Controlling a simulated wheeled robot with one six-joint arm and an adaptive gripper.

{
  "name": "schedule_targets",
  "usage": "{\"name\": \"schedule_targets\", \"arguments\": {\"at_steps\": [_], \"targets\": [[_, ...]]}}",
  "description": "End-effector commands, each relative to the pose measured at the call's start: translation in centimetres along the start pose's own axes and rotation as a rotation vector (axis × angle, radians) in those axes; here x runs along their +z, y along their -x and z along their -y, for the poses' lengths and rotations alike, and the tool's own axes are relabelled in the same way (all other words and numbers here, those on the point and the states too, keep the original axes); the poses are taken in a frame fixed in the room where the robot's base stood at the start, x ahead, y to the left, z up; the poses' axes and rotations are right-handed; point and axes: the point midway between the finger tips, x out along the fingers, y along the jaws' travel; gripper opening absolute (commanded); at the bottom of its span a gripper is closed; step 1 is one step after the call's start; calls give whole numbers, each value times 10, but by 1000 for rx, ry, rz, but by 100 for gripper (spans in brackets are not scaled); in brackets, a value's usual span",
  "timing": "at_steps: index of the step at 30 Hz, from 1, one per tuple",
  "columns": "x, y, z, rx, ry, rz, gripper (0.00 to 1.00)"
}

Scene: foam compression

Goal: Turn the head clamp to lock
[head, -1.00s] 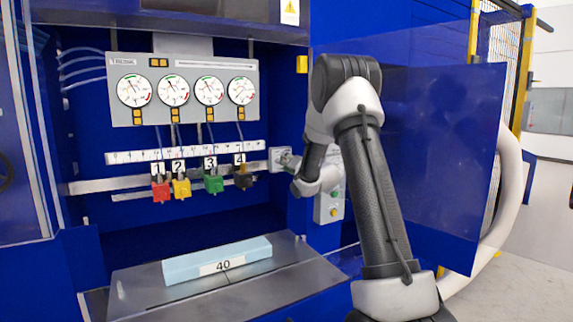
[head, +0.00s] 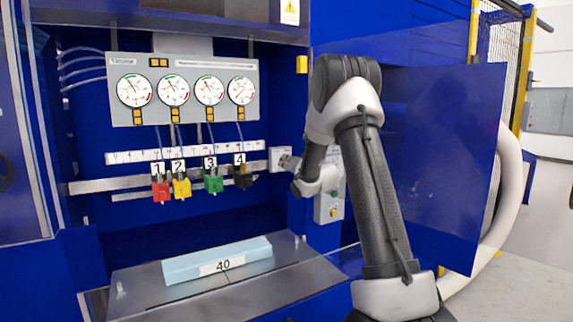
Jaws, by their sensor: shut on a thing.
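The head clamp (head: 276,157) shows as a small pale grey plate at the right end of the metal rail, on the edge of the blue cabinet. My gripper (head: 287,162) is at its front, coming from the right, shut on the clamp's handle. The handle and fingertips are small and partly hidden by my wrist, so the clamp's exact angle cannot be told. Heads numbered 1 to 4 hang on the rail to the left: red (head: 161,191), yellow (head: 182,188), green (head: 214,184) and black (head: 246,181).
A gauge panel (head: 190,68) is above the heads. A light blue foam block marked 40 (head: 190,266) lies on the metal bench (head: 270,276) below. A grey control box (head: 328,209) sits behind my wrist. A blue door panel (head: 440,150) stands open at right.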

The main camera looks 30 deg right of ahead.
Motion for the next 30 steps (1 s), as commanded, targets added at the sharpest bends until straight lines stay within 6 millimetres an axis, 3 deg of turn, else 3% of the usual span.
{"name": "schedule_targets", "arguments": {"at_steps": [18, 30], "targets": [[0, 0, -4, 1, 524, 1, 0], [0, 0, -5, 1, 684, 2, 0]]}}
